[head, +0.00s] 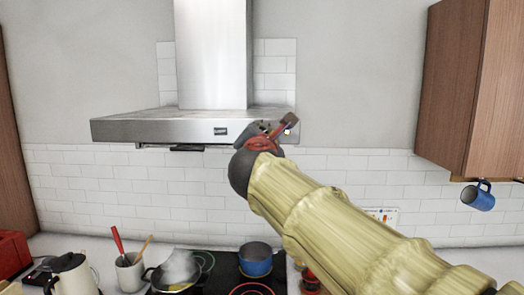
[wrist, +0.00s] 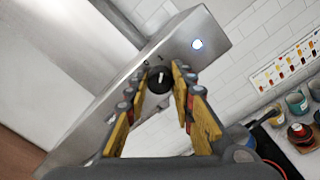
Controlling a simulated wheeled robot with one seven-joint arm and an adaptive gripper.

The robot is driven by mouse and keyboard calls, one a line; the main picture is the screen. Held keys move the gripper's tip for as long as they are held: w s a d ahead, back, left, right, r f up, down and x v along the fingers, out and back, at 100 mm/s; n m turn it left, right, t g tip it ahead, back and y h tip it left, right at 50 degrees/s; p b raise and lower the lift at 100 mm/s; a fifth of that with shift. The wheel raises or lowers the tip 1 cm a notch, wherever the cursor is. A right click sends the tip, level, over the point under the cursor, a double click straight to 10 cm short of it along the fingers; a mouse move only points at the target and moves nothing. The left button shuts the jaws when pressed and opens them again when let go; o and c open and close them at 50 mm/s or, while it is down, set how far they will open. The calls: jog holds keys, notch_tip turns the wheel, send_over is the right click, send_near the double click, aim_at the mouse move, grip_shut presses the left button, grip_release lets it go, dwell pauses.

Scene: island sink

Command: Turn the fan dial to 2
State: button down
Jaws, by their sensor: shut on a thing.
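The fan dial (wrist: 159,80) is a round black knob with a pale pointer mark, on the front edge of the steel range hood (wrist: 110,118). Small marks are printed on the hood by the dial, too small to read surely. In the wrist view, my gripper (wrist: 160,74) has its yellow-padded fingers on either side of the dial, closed on it. In the head view, my gripper (head: 280,128) is at the right end of the hood (head: 160,129) and hides the dial.
A lit white spot (wrist: 198,44) shows on the hood beside the dial. Below are the cooktop (head: 220,272), a blue pot (head: 255,262), a pan (head: 174,278) and a utensil cup (head: 130,272). A blue mug (head: 480,197) hangs under the right cabinet (head: 480,85).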

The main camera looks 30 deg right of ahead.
jog(key=m+b, duration=0.7)
jog(key=shift+f, duration=0.2)
jog(key=shift+b, duration=0.35)
jog(key=c, duration=1.5)
grip_release()
jog(key=shift+r, duration=0.1)
jog(key=v, duration=1.2)
